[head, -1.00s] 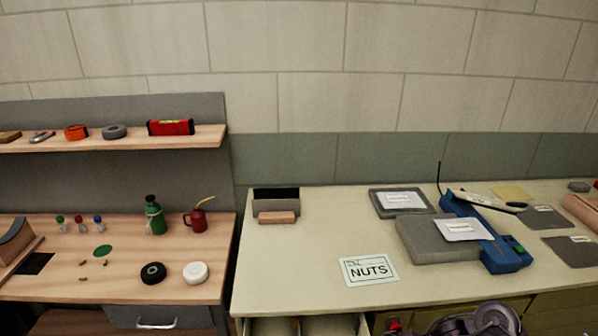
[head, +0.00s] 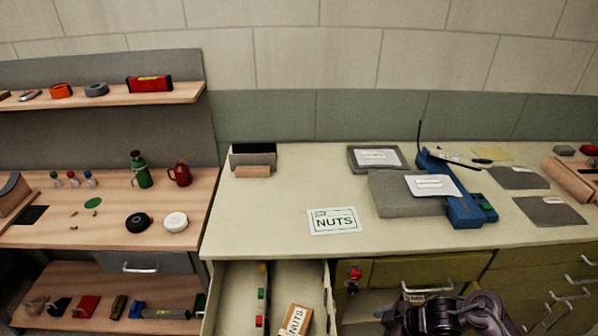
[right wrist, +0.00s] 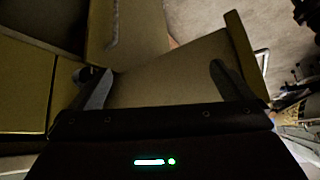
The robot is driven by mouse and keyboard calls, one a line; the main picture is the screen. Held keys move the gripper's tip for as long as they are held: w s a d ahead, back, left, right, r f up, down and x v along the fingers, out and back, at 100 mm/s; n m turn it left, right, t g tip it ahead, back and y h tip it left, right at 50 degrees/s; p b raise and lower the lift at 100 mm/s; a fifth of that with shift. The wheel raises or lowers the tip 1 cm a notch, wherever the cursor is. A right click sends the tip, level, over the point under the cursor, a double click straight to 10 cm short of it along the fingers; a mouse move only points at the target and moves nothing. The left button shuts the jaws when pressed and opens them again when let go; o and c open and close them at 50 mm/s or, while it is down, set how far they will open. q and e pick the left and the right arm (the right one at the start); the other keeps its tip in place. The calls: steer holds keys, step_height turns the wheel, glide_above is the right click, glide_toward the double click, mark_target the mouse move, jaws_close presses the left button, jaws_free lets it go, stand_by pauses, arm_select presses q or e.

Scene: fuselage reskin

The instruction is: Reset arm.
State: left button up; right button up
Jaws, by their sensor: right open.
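My right arm (head: 450,315) shows at the bottom right of the head view, dark purple, in front of the cream bench's drawers. In the right wrist view, my right gripper (right wrist: 160,85) has its two dark fingers wide apart with nothing held between them. A pale tan panel (right wrist: 175,72) fills the view beyond the fingers; I cannot tell how far off it is. My left arm and left gripper are not in view.
An open drawer (head: 220,310) under the cream bench (head: 270,215) holds a NUTS box (head: 295,320). A NUTS card (head: 333,221), grey block (head: 395,195) and blue tool (head: 465,208) lie on top. A wooden bench (head: 105,235) stands left.

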steer(key=s+d+f+m+t+h, duration=0.1)
steer(key=s+f+m, duration=0.35)
steer(key=f, duration=0.65)
steer(key=s+d+f+m+h, duration=0.1)
steer(key=s+d+f+m, duration=0.3)
steer(key=f, duration=0.8)
steer(key=s+f+g+h, duration=0.1)
steer(key=s+f, duration=0.3)
steer(key=s, duration=0.4)
steer(key=s+f+m+g+h, duration=0.1)
steer(key=s+f, duration=0.3)
steer(key=s, duration=0.5)
steer(key=s+f+h, duration=0.2)
steer(key=s+f, duration=0.2)
steer(key=s, duration=0.5)
steer(key=shift+g, duration=0.4)
